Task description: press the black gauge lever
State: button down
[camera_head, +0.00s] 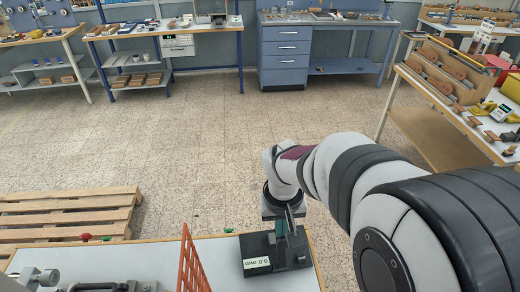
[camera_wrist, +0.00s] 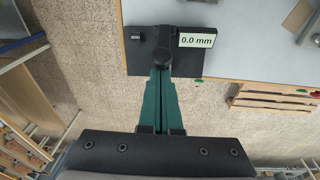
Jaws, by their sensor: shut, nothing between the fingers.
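A gauge with a flat black base (camera_head: 290,255) stands on the light worktop, with a white display reading 0.0 mm (camera_head: 257,263) on its front left. In the wrist view the black base (camera_wrist: 190,68) shows beyond my fingers, with the same display (camera_wrist: 197,40) and a small marked button (camera_wrist: 135,37). My gripper (camera_wrist: 161,72) is shut and empty, its green fingers together. The fingertips appear at or over a rounded black part (camera_wrist: 164,52) of the gauge. I cannot tell whether this is the lever or whether they touch it. In the head view my gripper (camera_head: 281,228) is above the base.
An orange mesh panel (camera_head: 190,262) stands left of the gauge. Metal fixtures (camera_head: 95,287) lie farther left on the worktop. A wooden pallet (camera_head: 65,215) lies on the floor beyond. Other benches line the back and right.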

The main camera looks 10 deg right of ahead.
jog(key=shift+f, duration=0.1)
jog(key=w, duration=0.4)
jog(key=s+r, duration=0.4)
jog(key=r, duration=0.1)
jog(key=s+r, duration=0.2)
jog(key=r, duration=0.1)
jog(key=shift+a, duration=0.1)
jog(key=w+f+g, duration=0.1)
jog(key=w+f, duration=0.3)
jog(key=w, duration=0.3)
jog(key=w+f+g, duration=0.2)
jog(key=w+f, duration=0.1)
jog(key=w, duration=0.5)
jog(key=shift+w+a+f, duration=0.25)
jog(key=shift+w+f, duration=0.05)
jog(key=shift+f, duration=0.1)
